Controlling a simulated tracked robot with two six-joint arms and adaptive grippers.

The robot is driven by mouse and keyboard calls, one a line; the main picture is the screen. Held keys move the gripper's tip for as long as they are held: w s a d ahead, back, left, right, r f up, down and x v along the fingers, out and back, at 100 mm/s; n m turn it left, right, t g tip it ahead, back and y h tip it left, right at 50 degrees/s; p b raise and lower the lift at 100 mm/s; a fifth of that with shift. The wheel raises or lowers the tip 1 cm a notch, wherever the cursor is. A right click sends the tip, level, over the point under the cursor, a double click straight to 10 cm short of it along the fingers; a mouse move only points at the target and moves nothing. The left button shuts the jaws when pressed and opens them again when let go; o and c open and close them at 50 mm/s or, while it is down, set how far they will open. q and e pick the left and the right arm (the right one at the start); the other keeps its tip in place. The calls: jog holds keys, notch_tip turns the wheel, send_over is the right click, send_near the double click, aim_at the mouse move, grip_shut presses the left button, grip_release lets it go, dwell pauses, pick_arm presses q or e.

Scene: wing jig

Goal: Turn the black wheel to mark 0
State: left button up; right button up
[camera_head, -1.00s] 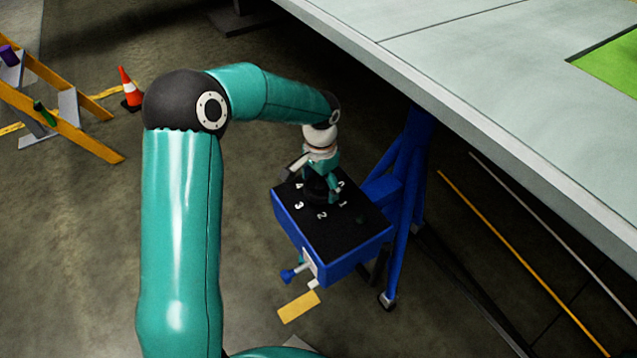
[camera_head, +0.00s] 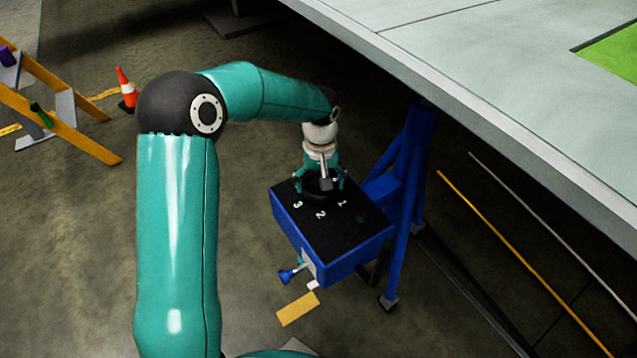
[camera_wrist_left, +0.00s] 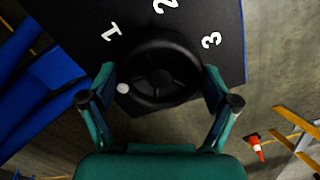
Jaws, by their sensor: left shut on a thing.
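The black wheel (camera_wrist_left: 160,72) lies on the black top plate (camera_head: 335,228) of a blue box. In the left wrist view the fingers of my left gripper (camera_wrist_left: 160,100) are at both sides of its rim, shut on it. A white dot (camera_wrist_left: 123,88) shows at the wheel's lower left edge. The white marks 1 (camera_wrist_left: 112,33), 2 (camera_wrist_left: 165,5) and 3 (camera_wrist_left: 212,40) are visible; mark 0 is hidden. In the head view my left gripper (camera_head: 320,185) points down over the wheel. My right gripper is not in view.
A blue stand (camera_head: 405,170) carries the box beside the large pale wing panel (camera_head: 480,70). An orange cone (camera_head: 127,88) and a yellow trestle (camera_head: 65,110) stand at left.

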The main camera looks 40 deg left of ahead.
pick_arm(q)
jog(key=shift+w+r+n, duration=0.1)
jog(key=shift+w+n, duration=0.05)
jog(key=shift+n, duration=0.65)
jog(key=shift+w+r+n, duration=0.1)
jog(key=shift+n, duration=0.7)
jog(key=o, duration=0.8)
jog(key=shift+o, duration=0.5)
jog(key=shift+f, duration=0.1)
jog(key=shift+s, duration=0.1)
jog(key=shift+r, duration=3.7)
